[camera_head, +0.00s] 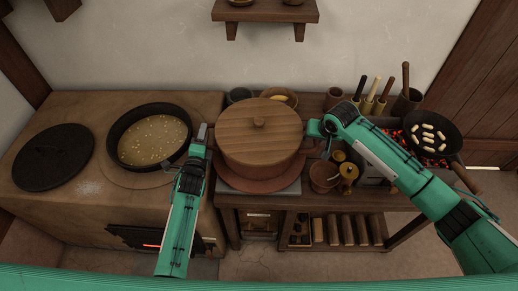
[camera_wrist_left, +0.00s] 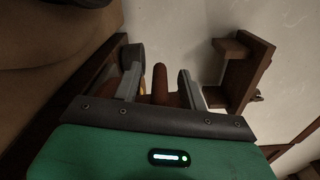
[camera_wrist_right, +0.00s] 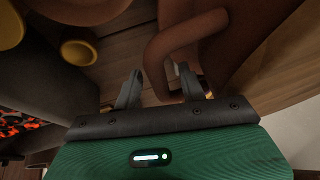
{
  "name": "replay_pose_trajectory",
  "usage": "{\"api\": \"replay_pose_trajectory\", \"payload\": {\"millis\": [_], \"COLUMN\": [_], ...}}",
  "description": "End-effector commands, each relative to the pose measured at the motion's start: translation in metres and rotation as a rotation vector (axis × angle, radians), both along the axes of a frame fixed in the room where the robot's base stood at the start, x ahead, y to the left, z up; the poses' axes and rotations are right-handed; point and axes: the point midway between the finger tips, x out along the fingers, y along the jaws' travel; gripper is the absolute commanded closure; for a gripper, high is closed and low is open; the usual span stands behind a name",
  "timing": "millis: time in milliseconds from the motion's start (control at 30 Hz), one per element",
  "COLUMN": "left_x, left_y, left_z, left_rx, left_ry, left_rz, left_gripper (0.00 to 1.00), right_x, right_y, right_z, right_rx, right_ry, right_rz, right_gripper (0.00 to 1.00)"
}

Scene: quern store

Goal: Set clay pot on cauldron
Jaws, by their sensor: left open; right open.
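The clay pot (camera_head: 261,172) is large and reddish brown, with a wooden lid (camera_head: 259,125). It stands on the table in the middle of the head view. The cauldron (camera_head: 152,136), a dark round vessel of pale food, sits on the clay stove to its left, uncovered. My left gripper (camera_head: 201,137) is open at the pot's left side; a brown handle (camera_wrist_left: 160,82) shows between its fingers in the left wrist view. My right gripper (camera_head: 321,136) is open at the pot's right side; a looped handle (camera_wrist_right: 172,42) shows by its fingers. I cannot tell whether either touches.
A dark round lid (camera_head: 52,157) lies left on the stove (camera_head: 90,215). Small jars (camera_head: 324,176) stand close right of the pot. A pan (camera_head: 433,132) sits over glowing coals at right. A wall shelf (camera_head: 264,14) hangs behind.

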Motion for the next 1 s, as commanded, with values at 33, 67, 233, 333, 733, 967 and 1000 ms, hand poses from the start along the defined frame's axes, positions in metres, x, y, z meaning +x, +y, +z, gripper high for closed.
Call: {"api": "replay_pose_trajectory", "payload": {"millis": [33, 67, 233, 333, 733, 967, 1000], "left_x": [0.0001, 0.0001, -0.0001, -0.0002, -0.0004, -0.0005, -0.0005], "left_y": [0.0000, 0.0000, -0.0001, 0.0000, 0.0001, 0.0002, 0.0002], "left_z": [-0.0001, -0.0001, -0.0001, -0.0001, -0.0004, -0.0007, -0.0007], "left_rx": [0.000, 0.000, 0.000, 0.000, 0.001, 0.002, 0.002], "left_ry": [0.000, 0.000, 0.000, 0.000, 0.000, 0.000, 0.000], "left_rz": [0.000, 0.000, 0.000, 0.000, 0.000, 0.000, 0.000], "left_gripper": [0.58, 0.58, 0.66, 0.85, 1.00, 1.00, 1.00], "right_x": [0.0001, 0.0001, 0.0000, -0.0001, -0.0001, -0.0002, -0.0001], "right_y": [0.0000, 0.0000, -0.0001, -0.0001, -0.0004, -0.0006, -0.0006], "right_z": [-0.0001, -0.0001, 0.0000, 0.0000, 0.0000, 0.0000, -0.0001], "right_rx": [0.000, 0.000, 0.000, 0.000, -0.001, -0.001, -0.001], "right_ry": [0.000, 0.000, 0.000, 0.000, 0.000, 0.001, 0.001], "right_rz": [0.000, 0.000, 0.000, 0.000, 0.000, 0.000, 0.000], "right_gripper": [0.59, 0.59, 0.67, 0.86, 1.00, 1.00, 1.00]}}
